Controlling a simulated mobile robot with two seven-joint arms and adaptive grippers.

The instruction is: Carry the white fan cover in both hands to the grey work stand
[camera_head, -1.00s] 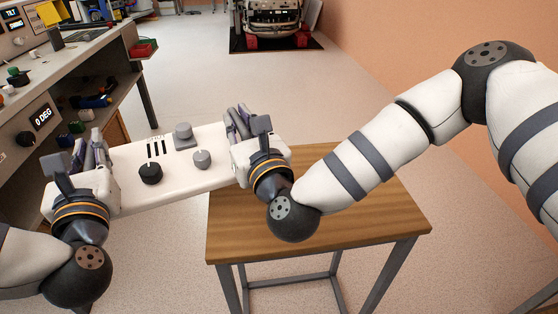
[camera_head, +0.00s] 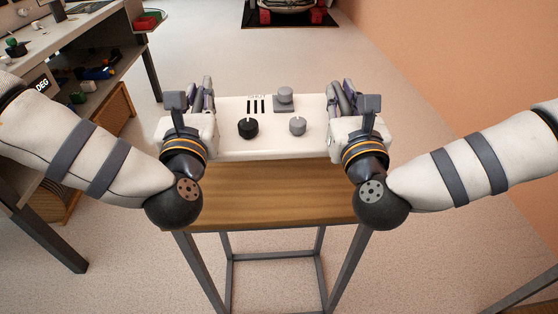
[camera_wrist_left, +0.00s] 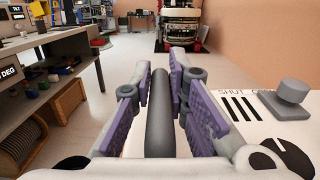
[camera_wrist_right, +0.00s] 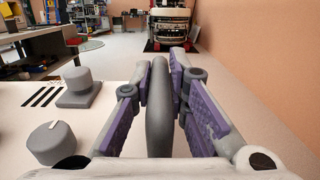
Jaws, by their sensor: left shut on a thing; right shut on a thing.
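The white fan cover (camera_head: 225,108) is a long white panel with a black knob, two grey knobs and black slots. It spans level between my two grippers. My left gripper (camera_head: 203,96) is shut on a dark grey bar handle (camera_wrist_left: 160,115) at its left end. My right gripper (camera_head: 345,98) is shut on a like handle (camera_wrist_right: 158,110) at its right end. A stand with grey metal legs and a wooden top (camera_head: 265,195), which fits the work stand, is below and nearer than the cover. The cover hides its far part; I cannot tell whether they touch.
A long workbench (camera_head: 85,38) with shelves runs along the left. An orange wall (camera_head: 460,70) is on the right. Another grey-edged surface (camera_head: 525,293) shows at the lower right. The floor beyond the cover is clear.

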